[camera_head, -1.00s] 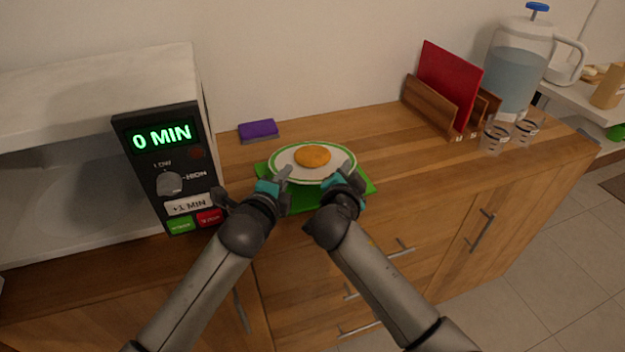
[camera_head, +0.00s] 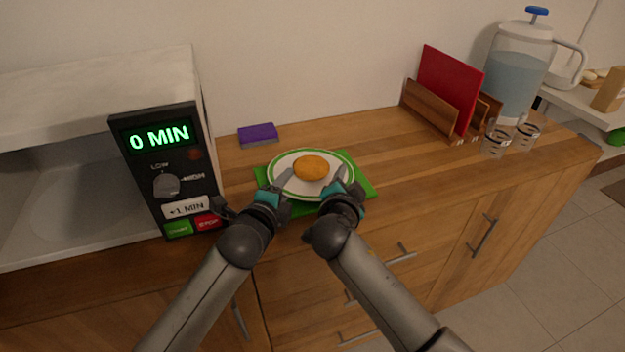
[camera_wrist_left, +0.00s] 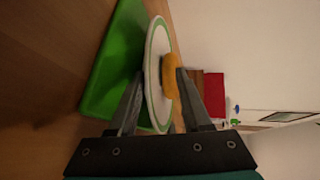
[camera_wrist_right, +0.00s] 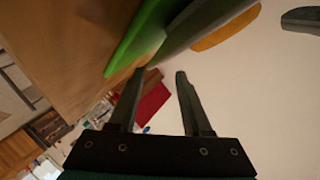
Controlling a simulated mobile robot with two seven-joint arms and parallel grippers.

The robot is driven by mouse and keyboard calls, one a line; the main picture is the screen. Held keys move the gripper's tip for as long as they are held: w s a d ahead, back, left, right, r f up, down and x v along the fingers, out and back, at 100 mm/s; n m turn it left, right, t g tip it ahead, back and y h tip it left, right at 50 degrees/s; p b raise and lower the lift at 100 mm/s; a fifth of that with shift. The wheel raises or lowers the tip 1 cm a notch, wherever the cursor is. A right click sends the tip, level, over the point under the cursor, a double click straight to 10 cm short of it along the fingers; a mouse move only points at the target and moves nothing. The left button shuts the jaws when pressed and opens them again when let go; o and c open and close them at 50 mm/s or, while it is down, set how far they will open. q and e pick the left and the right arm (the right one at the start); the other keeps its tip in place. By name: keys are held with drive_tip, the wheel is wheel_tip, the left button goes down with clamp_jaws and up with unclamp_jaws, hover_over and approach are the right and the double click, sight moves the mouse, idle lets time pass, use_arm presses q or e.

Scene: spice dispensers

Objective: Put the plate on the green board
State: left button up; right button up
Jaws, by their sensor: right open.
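The white plate with a green rim (camera_head: 312,191) holds an orange-brown round food item (camera_head: 311,167). It lies over the green board (camera_head: 364,188) on the wooden counter and looks level and resting on it. My left gripper (camera_head: 279,183) is at the plate's near left edge. In the left wrist view its fingers stand apart, with the plate (camera_wrist_left: 153,95) edge between them and the board (camera_wrist_left: 115,65) beside it. My right gripper (camera_head: 342,180) is open at the near right edge. In the right wrist view the plate (camera_wrist_right: 188,32) is just beyond its fingertips.
A microwave (camera_head: 168,170) with its door open stands at the left. A purple sponge (camera_head: 258,134) lies behind the board. A wooden rack with a red board (camera_head: 450,88), glasses (camera_head: 495,140) and a water pitcher (camera_head: 518,75) stand at the right. Counter between is clear.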

use_arm(q)
drive_tip(key=v, duration=1.1)
drive_tip(key=shift+s+a+r, duration=0.1)
drive_tip(key=shift+s, duration=0.2)
use_arm(e)
drive_tip(key=shift+o, duration=0.3)
drive_tip(key=o, duration=0.7)
drive_tip(key=shift+o, duration=0.2)
drive_tip(key=v, duration=1.2)
